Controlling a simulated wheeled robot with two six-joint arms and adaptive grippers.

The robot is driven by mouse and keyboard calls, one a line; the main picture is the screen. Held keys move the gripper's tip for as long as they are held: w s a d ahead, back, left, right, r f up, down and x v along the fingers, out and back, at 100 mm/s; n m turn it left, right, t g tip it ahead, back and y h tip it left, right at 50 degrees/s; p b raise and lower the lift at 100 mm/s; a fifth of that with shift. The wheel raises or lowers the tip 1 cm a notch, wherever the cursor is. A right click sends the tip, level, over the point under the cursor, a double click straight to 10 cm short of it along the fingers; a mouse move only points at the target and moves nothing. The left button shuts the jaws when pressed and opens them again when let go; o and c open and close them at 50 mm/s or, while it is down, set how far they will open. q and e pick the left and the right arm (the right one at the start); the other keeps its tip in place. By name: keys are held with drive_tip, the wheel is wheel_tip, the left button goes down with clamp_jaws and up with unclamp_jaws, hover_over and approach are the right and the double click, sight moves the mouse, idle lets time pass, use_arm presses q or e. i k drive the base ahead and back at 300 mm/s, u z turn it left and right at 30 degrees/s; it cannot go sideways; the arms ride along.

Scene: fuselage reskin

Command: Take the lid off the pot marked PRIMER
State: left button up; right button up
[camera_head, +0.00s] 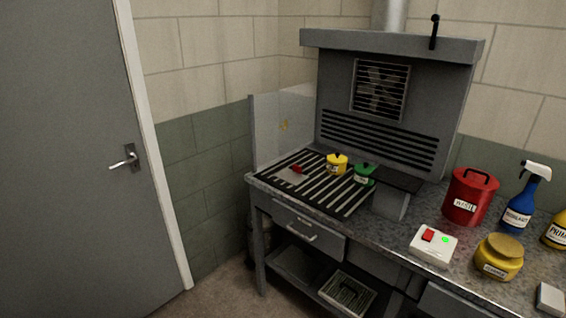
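A small yellow pot (337,164) with a dark knob on its lid stands on the slatted bench top under the hood. A small green pot (364,174) with a lid stands just right of it. Both have labels too small to read. At the right edge, a yellow container (556,232) has a label whose visible part seems to read "PRIM"; the frame cuts it off, so I cannot tell its shape or lid. Neither of my grippers is in view.
The bench (385,228) also holds a red lidded bin (469,196), a blue spray bottle (521,203), a yellow jar (498,262), a white switch box (433,246) and a red-handled scraper (293,172). A clear panel (283,125) stands at left. Floor by the door (75,180) is free.

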sight(338, 159)
drive_tip(key=u, duration=0.6)
drive_tip(key=i, duration=0.7)
drive_tip(key=u, duration=0.5)
drive_tip(key=i, duration=1.1)
drive_tip(key=z, duration=0.95)
drive_tip(key=i, duration=0.95)
drive_tip(key=z, duration=0.85)
